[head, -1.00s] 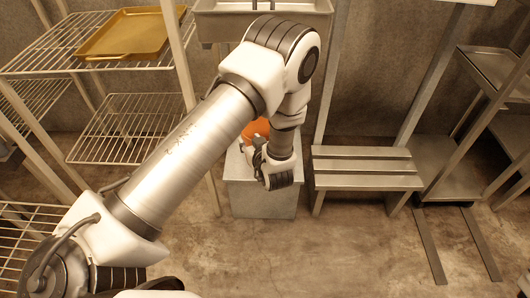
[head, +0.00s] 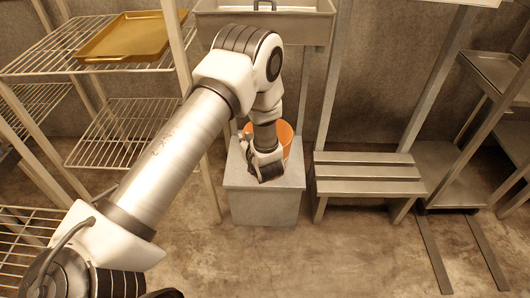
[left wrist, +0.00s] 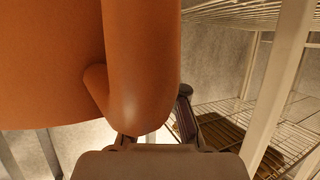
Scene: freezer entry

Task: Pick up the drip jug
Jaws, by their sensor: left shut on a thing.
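The orange drip jug (head: 285,134) is at the grey block (head: 264,204), partly hidden behind my left gripper (head: 263,166). In the left wrist view the jug's body (left wrist: 45,65) fills the upper left, and its thick rounded handle (left wrist: 142,75) comes down in front of the gripper (left wrist: 158,138). My left gripper is shut on the jug's handle. The jug's base is hidden, so I cannot tell whether it touches the block's top. My right gripper is not in view.
A wire shelf rack with a yellow tray (head: 135,37) stands on the left. A metal sink (head: 265,25) is behind and above the block. A slatted bench (head: 367,178) stands close on the right. The concrete floor in front is clear.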

